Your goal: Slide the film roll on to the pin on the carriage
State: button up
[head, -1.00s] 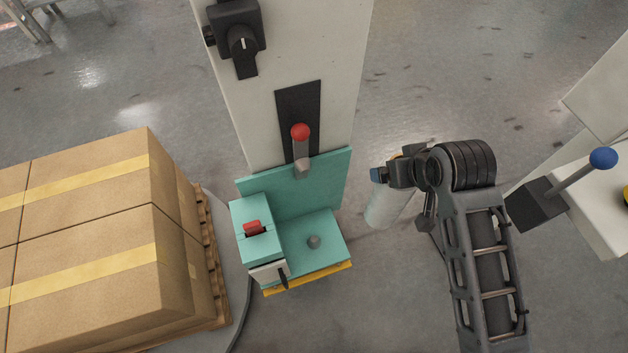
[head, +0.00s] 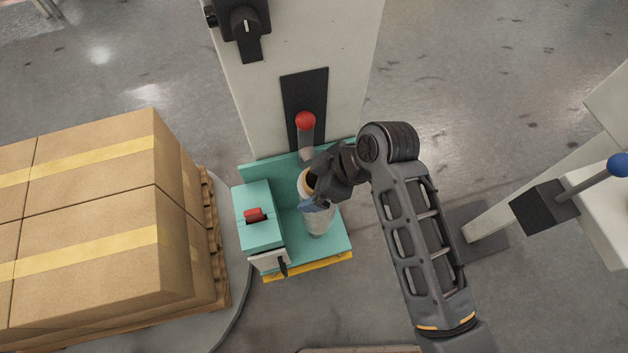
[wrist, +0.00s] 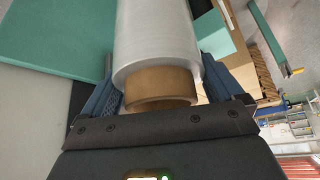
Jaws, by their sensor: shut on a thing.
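The film roll (head: 319,215) is a whitish translucent cylinder with a brown core. My gripper (head: 316,195) is shut on its upper end and holds it close to upright over the teal carriage (head: 335,243). In the wrist view the film roll (wrist: 158,40) and its brown core (wrist: 160,88) sit between the blue fingers of my gripper (wrist: 160,85). The roll covers the place of the grey pin on the carriage floor, so the pin is hidden. I cannot tell whether the roll's lower end is around the pin or above it.
A red-knobbed lever (head: 305,122) stands on the column (head: 345,60) right behind the roll. A teal block with a red switch (head: 254,215) is at the carriage's left. Boxes on a pallet (head: 100,230) stand further left. A blue-knobbed lever (head: 618,166) is at the right.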

aim_at(319, 223)
jog(key=shift+a+f, duration=0.15)
jog(key=shift+a, duration=0.15)
notch_tip(319, 223, down, 6)
jog(key=b, duration=0.6)
jog(key=shift+p, duration=0.4)
dwell(0.9)
dwell(0.5)
